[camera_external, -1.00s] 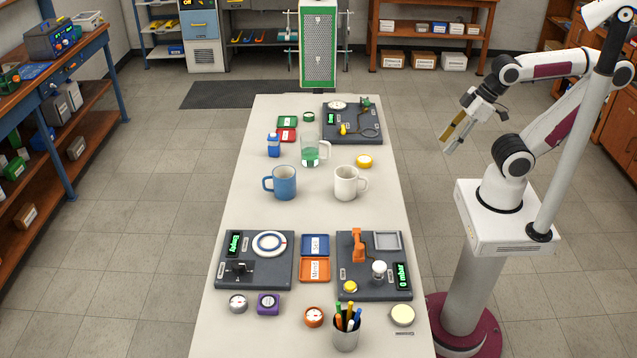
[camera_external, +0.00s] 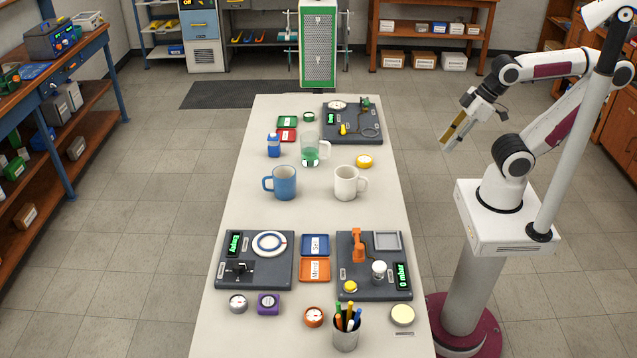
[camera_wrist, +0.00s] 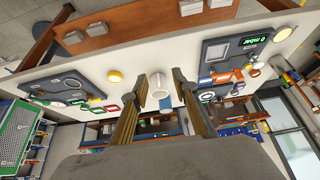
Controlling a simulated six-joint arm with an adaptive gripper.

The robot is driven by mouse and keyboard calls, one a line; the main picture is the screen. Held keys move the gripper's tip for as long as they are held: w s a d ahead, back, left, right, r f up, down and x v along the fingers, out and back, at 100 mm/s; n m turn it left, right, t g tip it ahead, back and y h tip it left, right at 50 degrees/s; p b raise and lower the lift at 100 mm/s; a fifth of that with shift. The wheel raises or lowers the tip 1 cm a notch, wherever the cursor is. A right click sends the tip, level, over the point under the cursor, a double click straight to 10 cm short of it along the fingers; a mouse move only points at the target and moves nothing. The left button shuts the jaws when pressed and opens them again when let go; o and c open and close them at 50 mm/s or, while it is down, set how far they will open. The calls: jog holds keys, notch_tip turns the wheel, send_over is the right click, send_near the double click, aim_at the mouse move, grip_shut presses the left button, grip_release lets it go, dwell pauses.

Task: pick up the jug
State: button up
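The jug (camera_external: 310,151) is clear, with green liquid in its lower part and a handle on its right side. It stands upright on the far half of the white table in the external view. In the wrist view I cannot make it out clearly; my left finger may cover it. My gripper (camera_external: 457,132) is in the air to the right of the table, well apart from the jug. In the wrist view my gripper (camera_wrist: 159,77) has its two fingers spread, with nothing held between them.
A white mug (camera_external: 346,183) and a blue mug (camera_external: 284,183) stand in front of the jug. A blue-and-white bottle (camera_external: 273,145) stands left of it and a yellow disc (camera_external: 364,162) right. A dark test panel (camera_external: 368,139) lies behind.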

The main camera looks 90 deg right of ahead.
jog(key=w+d+f+t+h, duration=0.15)
jog(key=w+d+f, duration=0.25)
jog(key=w+d, duration=0.7)
jog(key=w+d+f+t+h, duration=0.1)
jog(key=w+d+f+t, duration=0.35)
jog(key=w, duration=0.95)
jog(key=shift+w+d+f+t+y, duration=0.5)
jog(key=shift+d+f, duration=0.4)
jog(key=shift+f, duration=0.55)
jog(key=shift+w+d+f+t+y, duration=0.2)
jog(key=shift+w+d+f, duration=0.4)
jog(key=shift+d+f, duration=0.65)
jog(key=shift+w+d+f+t+y, duration=0.3)
jog(key=shift+w+d+f+y, duration=0.25)
jog(key=shift+f, duration=1.15)
jog(key=shift+x, duration=1.3)
